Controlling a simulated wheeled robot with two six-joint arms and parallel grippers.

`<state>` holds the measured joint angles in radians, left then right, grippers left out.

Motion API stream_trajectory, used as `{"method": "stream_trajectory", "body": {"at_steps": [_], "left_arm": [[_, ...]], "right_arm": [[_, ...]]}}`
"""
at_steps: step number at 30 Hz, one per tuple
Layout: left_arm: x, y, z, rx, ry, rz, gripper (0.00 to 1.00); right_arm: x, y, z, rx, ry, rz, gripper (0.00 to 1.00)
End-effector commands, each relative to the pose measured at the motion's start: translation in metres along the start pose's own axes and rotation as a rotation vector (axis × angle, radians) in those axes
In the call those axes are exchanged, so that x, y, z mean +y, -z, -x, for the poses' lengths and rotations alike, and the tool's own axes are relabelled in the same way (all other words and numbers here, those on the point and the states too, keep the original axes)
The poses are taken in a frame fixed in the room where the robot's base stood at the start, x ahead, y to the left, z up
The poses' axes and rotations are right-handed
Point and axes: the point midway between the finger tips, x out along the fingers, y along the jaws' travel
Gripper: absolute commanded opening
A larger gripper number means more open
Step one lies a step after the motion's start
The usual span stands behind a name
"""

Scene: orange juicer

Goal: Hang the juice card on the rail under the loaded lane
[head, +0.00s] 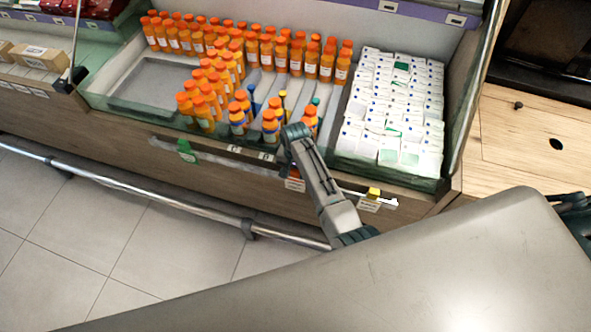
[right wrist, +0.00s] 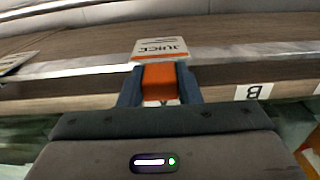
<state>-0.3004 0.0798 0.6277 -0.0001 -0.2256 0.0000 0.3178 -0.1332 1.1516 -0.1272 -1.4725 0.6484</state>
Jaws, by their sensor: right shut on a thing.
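The juice card is white with an orange clip and "JUICE" print; it shows in the right wrist view (right wrist: 160,50) and head view (head: 294,185). My right gripper (right wrist: 160,88) is shut on its orange clip. In the head view my right gripper (head: 293,170) is at the shelf front, partly hidden by its arm. The card overlaps the pale rail (head: 225,161); I cannot tell whether it is hooked. Orange juice bottles (head: 270,127) stand in lanes above, several at the front; the arm partly covers the right ones. My left gripper is not in view.
A green-clipped card (head: 186,150) and a yellow-clipped card (head: 370,200) are on the rail. Lane label B (right wrist: 253,91) is beside my gripper. White cartons (head: 395,110) fill the right bin. A metal bar (head: 150,193) runs low along the front.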

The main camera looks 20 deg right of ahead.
Motion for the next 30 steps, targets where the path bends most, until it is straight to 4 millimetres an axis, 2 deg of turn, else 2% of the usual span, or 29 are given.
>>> {"method": "stream_trajectory", "body": {"at_steps": [12, 13, 16, 17, 26, 30], "left_arm": [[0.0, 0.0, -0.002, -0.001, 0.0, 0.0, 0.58], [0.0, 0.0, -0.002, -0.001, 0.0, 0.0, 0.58], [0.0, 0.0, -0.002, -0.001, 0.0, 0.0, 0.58], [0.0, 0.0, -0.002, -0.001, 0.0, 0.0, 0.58], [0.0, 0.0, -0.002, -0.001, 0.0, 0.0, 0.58], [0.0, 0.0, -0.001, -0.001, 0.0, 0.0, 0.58]], "right_arm": [[0.0, 0.0, -0.003, 0.0, 0.0, 0.0, 0.08], [0.0, 0.0, -0.003, 0.0, 0.0, 0.0, 0.34], [0.0, 0.0, -0.004, 0.0, 0.0, 0.0, 0.54], [0.0, 0.0, -0.003, 0.0, 0.0, 0.0, 0.56], [0.0, 0.0, -0.002, 0.0, 0.0, 0.0, 0.56], [-0.001, 0.0, 0.013, 0.002, 0.002, 0.0, 0.56]]}}
